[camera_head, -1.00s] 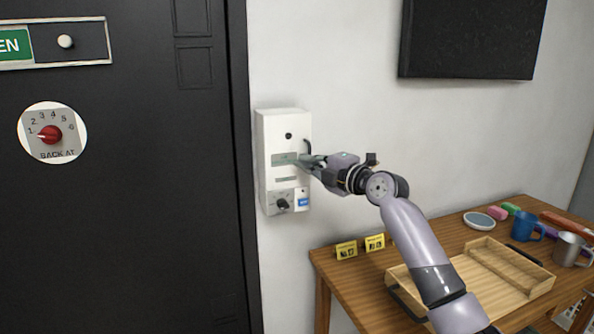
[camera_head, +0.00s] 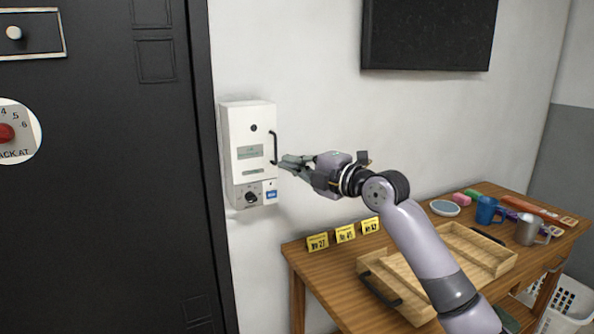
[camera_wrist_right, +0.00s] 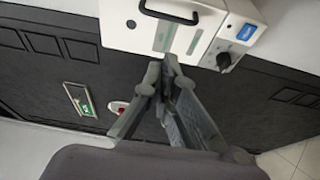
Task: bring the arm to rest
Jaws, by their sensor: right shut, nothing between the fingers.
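My right gripper (camera_head: 290,164) is shut and empty. In the head view it stands just right of the white wall box (camera_head: 246,130), near the lower end of the box's dark handle (camera_head: 273,147). I cannot tell the exact gap there. In the right wrist view the closed fingers (camera_wrist_right: 168,75) point toward the box (camera_wrist_right: 127,30), whose handle (camera_wrist_right: 170,14) shows at the top. My right arm (camera_head: 412,235) reaches up over the wooden table. My left gripper is not in view.
The wooden table (camera_head: 335,283) carries a wooden tray (camera_head: 397,267), yellow number tags (camera_head: 345,234), a blue mug (camera_head: 486,210), a metal mug (camera_head: 527,229) and a round dish (camera_head: 445,208). A black door (camera_head: 110,200) is at left. A white basket (camera_head: 568,305) stands at lower right.

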